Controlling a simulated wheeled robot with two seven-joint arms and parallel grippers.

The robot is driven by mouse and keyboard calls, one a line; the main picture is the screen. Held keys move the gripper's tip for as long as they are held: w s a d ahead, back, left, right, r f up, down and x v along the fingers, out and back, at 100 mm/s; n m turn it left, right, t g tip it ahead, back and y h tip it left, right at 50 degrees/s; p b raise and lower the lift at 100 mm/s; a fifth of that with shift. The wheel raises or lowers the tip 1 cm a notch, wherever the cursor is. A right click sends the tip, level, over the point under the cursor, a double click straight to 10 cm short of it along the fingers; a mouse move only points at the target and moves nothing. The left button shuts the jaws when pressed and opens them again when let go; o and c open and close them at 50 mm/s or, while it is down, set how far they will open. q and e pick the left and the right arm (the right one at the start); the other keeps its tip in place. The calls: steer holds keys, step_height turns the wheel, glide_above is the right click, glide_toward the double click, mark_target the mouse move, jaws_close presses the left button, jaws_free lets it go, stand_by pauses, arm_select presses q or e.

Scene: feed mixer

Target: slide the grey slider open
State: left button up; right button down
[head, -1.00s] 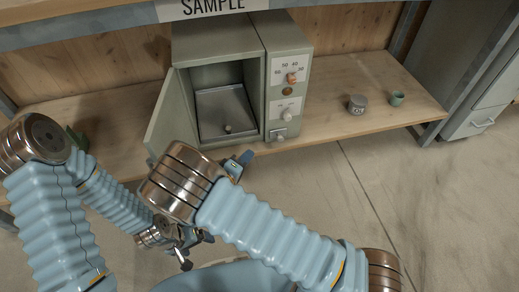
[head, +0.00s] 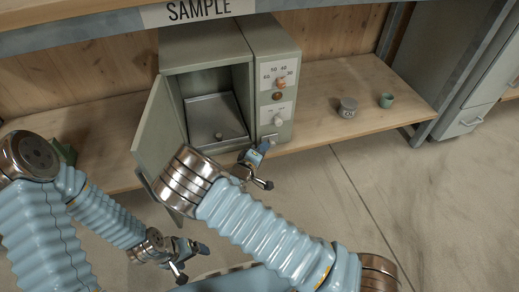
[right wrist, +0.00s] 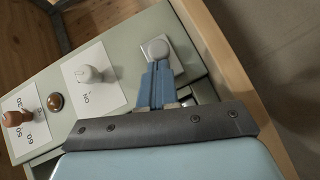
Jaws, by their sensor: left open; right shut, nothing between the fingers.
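The grey slider is a round grey knob (right wrist: 158,49) on a small white plate at the lower end of the machine's front panel. In the head view it sits low on the panel (head: 270,138), partly hidden by my gripper. My right gripper (right wrist: 158,72) is shut and empty, its blue fingertips right at the knob's near side; I cannot tell whether they touch. My left gripper (head: 200,248) is open and empty, low in front of the bench.
Above the slider are a white dial knob (right wrist: 88,74), a brown button (right wrist: 55,102) and an orange dial (right wrist: 17,117). The feed mixer's door (head: 157,130) stands open at left. A grey canister (head: 348,108) and green cup (head: 386,100) stand on the bench at right.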

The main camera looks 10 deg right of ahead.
arm_select(q)
steer(key=shift+r, duration=0.2)
arm_select(e)
steer(key=shift+d, duration=2.85)
arm_select(q)
steer(key=shift+a+p, duration=0.15)
steer(key=shift+p, duration=0.15)
arm_select(e)
steer(key=shift+w+r, duration=0.1)
